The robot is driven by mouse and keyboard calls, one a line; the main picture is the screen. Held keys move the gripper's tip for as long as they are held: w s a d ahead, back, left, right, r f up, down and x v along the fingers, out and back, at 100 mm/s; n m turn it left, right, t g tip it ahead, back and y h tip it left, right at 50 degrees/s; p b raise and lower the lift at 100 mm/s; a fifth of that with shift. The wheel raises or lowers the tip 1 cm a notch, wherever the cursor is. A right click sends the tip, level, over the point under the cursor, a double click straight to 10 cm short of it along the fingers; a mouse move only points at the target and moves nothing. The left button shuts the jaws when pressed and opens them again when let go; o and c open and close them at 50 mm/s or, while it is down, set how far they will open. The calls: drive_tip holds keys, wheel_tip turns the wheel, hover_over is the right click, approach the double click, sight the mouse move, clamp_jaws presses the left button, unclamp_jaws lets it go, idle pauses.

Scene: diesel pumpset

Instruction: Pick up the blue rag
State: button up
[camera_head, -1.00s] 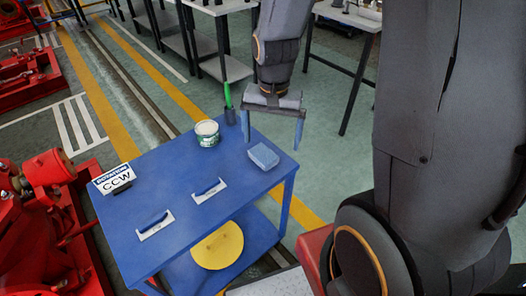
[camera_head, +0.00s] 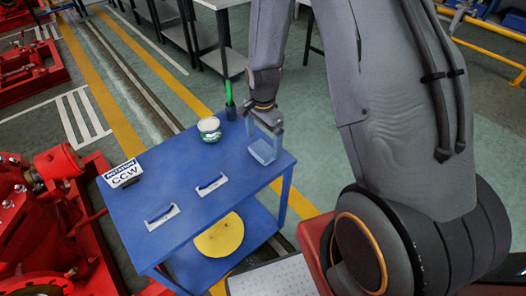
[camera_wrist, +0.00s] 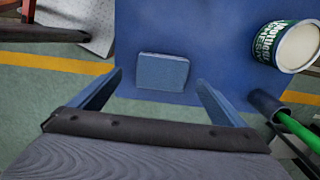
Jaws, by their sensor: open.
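The blue rag (camera_head: 262,152) is a small folded light-blue pad lying flat on the blue table (camera_head: 180,235) near its right edge. In the wrist view the rag (camera_wrist: 163,72) lies ahead of my fingertips, between their lines. My gripper (camera_head: 263,148) is open and empty, with a finger on either side of the rag in the head view. In the wrist view my gripper (camera_wrist: 158,80) shows two blue fingers spread wide. The fingers partly cover the rag in the head view, and I cannot tell whether they touch it or the table.
A white-lidded tin (camera_head: 209,129) and a dark holder with a green-handled tool (camera_head: 230,105) stand at the table's back. Two handled plates (camera_head: 211,184) (camera_head: 162,217) and a "CCW" sign (camera_head: 121,174) sit left. Red machinery (camera_head: 40,220) stands left of the table.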

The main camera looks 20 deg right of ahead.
sight(263, 149)
drive_tip(key=shift+w+f+p, duration=0.15)
drive_tip(key=shift+f+p, duration=0.3)
drive_tip(key=shift+f, duration=0.75)
drive_tip(key=shift+w+f+p, duration=0.1)
drive_tip(key=shift+f+p, duration=0.3)
drive_tip(key=shift+f, duration=0.75)
drive_tip(key=c, duration=1.2)
drive_tip(key=shift+o, duration=0.2)
drive_tip(key=shift+r, duration=0.1)
wheel_tip(263, 149, up, 10)
drive_tip(key=b, duration=0.2)
